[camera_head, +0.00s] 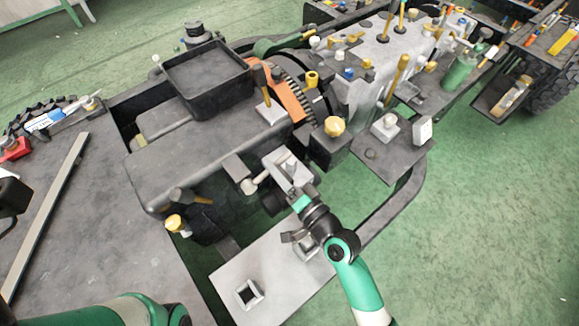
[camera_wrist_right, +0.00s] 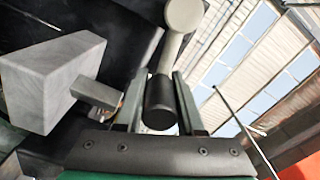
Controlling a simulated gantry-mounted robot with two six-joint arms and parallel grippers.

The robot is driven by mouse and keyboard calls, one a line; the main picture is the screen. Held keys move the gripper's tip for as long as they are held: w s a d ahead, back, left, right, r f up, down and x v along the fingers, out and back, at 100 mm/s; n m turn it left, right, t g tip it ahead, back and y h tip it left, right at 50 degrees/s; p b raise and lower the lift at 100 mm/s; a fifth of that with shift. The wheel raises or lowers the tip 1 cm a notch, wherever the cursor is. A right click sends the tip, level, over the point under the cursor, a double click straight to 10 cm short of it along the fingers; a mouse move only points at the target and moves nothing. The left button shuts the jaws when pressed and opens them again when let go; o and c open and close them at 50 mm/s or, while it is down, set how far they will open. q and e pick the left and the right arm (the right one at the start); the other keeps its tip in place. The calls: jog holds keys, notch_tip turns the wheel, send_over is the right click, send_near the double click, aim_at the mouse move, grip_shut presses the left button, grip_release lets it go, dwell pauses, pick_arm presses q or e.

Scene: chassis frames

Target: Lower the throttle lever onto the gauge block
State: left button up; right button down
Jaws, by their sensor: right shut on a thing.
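The throttle lever (camera_wrist_right: 182,55) has a pale round end, a grey rod and a black grip. In the right wrist view its black grip lies between the two fingers of my right gripper (camera_wrist_right: 158,100). In the head view my right gripper (camera_head: 287,172) is shut on the lever, whose pale round end (camera_head: 249,187) points left. A grey block (camera_head: 235,167), which looks like the gauge block, is just beside that end. A large grey block (camera_wrist_right: 55,82) also shows left of the lever in the wrist view. I cannot tell whether lever and block touch. My left gripper's fingers are out of view.
A black open tray (camera_head: 208,80) stands on the chassis behind. A yellow-knobbed black box (camera_head: 330,148) stands right of my right gripper. A light plate (camera_head: 285,295) with a square socket (camera_head: 249,293) lies in front. A long grey bar (camera_head: 45,215) lies at left.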

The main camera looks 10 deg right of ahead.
jog(key=shift+f+m, duration=0.3)
jog(key=shift+m, duration=0.1)
jog(key=c, duration=0.5)
grip_release()
jog(key=v, duration=1.1)
jog(key=shift+s+d+p, duration=0.15)
jog(key=shift+s+p, duration=0.15)
jog(key=shift+p, duration=0.05)
